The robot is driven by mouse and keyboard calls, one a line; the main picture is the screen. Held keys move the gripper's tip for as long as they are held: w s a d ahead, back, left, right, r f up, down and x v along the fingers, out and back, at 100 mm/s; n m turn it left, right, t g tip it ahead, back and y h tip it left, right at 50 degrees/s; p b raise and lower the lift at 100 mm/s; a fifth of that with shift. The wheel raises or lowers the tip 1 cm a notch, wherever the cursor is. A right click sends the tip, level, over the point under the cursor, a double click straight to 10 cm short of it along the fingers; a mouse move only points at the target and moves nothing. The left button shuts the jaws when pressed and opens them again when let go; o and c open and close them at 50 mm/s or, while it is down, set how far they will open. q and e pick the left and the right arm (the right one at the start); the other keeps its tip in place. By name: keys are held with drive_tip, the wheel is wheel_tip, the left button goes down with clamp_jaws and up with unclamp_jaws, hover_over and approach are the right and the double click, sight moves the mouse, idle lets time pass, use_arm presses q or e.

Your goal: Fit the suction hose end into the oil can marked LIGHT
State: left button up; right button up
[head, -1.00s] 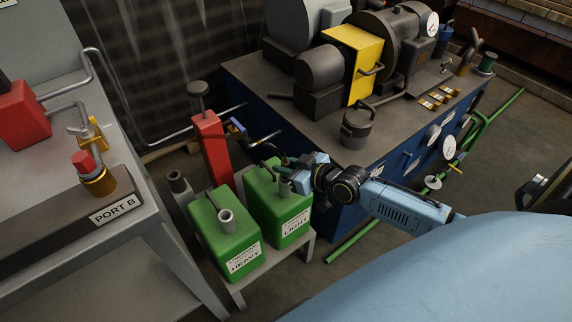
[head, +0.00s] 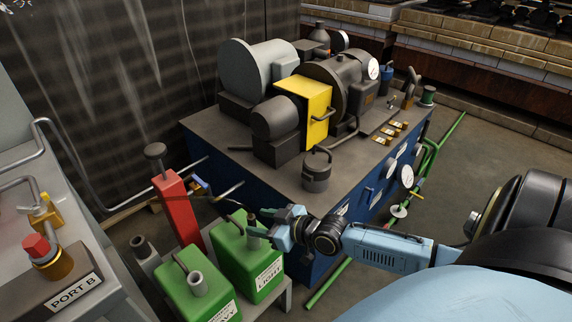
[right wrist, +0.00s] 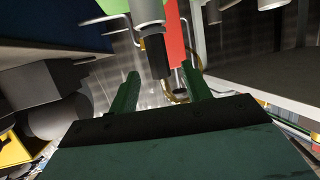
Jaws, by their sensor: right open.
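The green oil can marked LIGHT (head: 262,274) stands on a low grey stand, beside the green can marked HEAVY (head: 205,302). My right gripper (head: 262,230) is just right of the LIGHT can's neck in the head view. In the right wrist view its two green fingers (right wrist: 160,88) are apart with nothing clamped between them. A black hose end (right wrist: 157,58) lies in line with a grey neck (right wrist: 148,10) there and appears to stand in it. In the head view the dark hose end (head: 251,217) rises from the LIGHT can. My left gripper is not in view.
A red pump post (head: 178,212) stands behind the cans. The blue tank (head: 232,178) carries machinery and a dark pot (head: 317,172) close to my right arm. A grey bench with the PORT B label (head: 75,291) is at left.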

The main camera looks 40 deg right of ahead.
drive_tip(key=p+v, duration=0.3)
drive_tip(key=v, duration=0.6)
drive_tip(key=shift+s+r, duration=0.2)
drive_tip(key=shift+s, duration=0.15)
drive_tip(key=shift+d, duration=0.1)
